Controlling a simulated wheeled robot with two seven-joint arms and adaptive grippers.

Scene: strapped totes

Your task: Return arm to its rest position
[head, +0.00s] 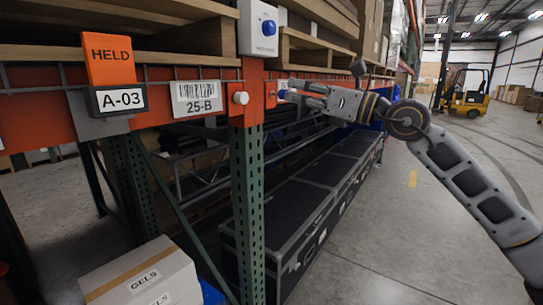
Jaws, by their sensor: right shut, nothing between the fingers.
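My right arm comes in from the right edge and reaches left toward the rack. Its gripper (290,91) is shut and empty, with the fingertips at the orange beam (219,119), just right of the green upright. A small blue spot shows by the fingertips; I cannot tell whether they touch it or the beam. My left gripper is not in view.
The green rack upright (247,205) carries a white box with a blue knob (259,28). An orange HELD tag (109,60) hangs on the beam. Black cases (290,215) lie under the rack, and a GELS carton (142,277) stands front left. Open floor lies right; a yellow forklift (467,97) stands far back.

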